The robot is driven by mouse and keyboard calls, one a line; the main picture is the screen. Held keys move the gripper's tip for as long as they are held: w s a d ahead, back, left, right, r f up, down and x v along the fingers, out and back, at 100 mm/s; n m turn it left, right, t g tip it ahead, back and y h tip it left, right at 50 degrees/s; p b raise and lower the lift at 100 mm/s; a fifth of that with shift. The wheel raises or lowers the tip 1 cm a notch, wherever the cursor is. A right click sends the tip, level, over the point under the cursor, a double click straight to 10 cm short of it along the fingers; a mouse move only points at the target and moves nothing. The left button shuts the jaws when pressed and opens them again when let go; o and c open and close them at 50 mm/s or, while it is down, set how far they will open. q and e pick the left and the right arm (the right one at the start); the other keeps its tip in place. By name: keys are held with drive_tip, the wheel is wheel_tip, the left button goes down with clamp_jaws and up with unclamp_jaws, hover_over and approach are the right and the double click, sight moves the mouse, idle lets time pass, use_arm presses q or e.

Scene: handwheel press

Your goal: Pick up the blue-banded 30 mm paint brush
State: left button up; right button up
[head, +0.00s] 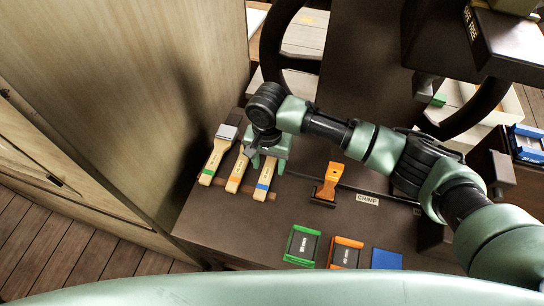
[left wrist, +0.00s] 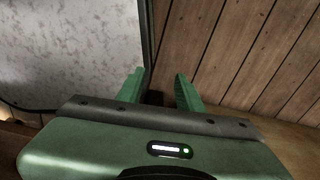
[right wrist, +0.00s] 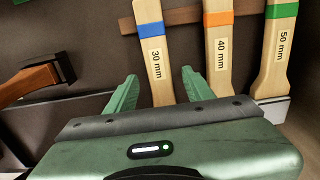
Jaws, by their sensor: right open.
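The blue-banded brush (head: 265,180) lies on the brown bench, rightmost of three brushes in the head view. In the right wrist view its wooden handle (right wrist: 157,64) has a blue band and a "30 mm" label. My right gripper (right wrist: 155,90) is open, with one finger on each side of the blue-banded handle; contact is not visible. In the head view this gripper (head: 268,155) is over the brush's upper part and hides its bristle end. My left gripper (left wrist: 160,88) shows in the left wrist view, fingers apart and empty, above a wooden floor.
The orange-banded 40 mm brush (right wrist: 218,50) and green-banded 50 mm brush (right wrist: 279,45) lie close beside it. Green (head: 301,246) and orange (head: 345,252) framed trays and a blue plate (head: 386,259) line the bench front. A wooden panel rises at left.

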drive_tip(key=shift+f, duration=0.3)
drive_tip(key=shift+s, duration=0.1)
clamp_jaws()
use_arm(q)
drive_tip(key=shift+w+d, duration=0.1)
drive_tip(key=shift+w, duration=0.45)
